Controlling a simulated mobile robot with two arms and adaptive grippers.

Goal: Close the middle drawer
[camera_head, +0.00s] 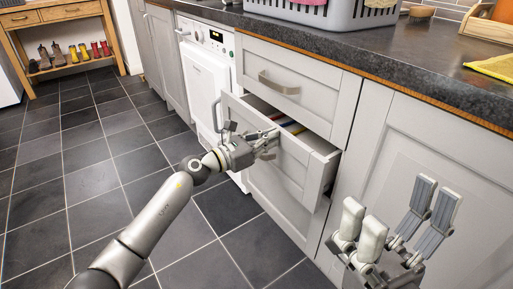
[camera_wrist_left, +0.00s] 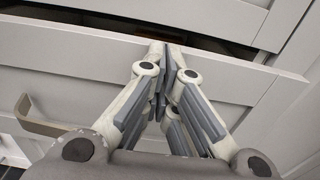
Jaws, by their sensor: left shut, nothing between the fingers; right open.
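The middle drawer (camera_head: 292,168) is the grey drawer below the closed top drawer (camera_head: 287,92). It stands partly open, and some coloured things show inside it. My left gripper (camera_head: 268,146) is shut and empty at the middle drawer's front. In the left wrist view the drawer front (camera_wrist_left: 85,90) lies across the picture, with a dark gap above it and a handle (camera_wrist_left: 40,122) at left. The left fingertips (camera_wrist_left: 165,50) are by its upper edge; I cannot tell if they touch. My right gripper (camera_head: 390,225) is open and empty, at the lower right of the head view.
A dark worktop (camera_head: 400,62) runs above the drawers, with a grey laundry basket (camera_head: 330,12) and a yellow cloth (camera_head: 493,67) on it. A white washing machine (camera_head: 207,80) stands left of the drawers. The tiled floor (camera_head: 100,165) at left is clear.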

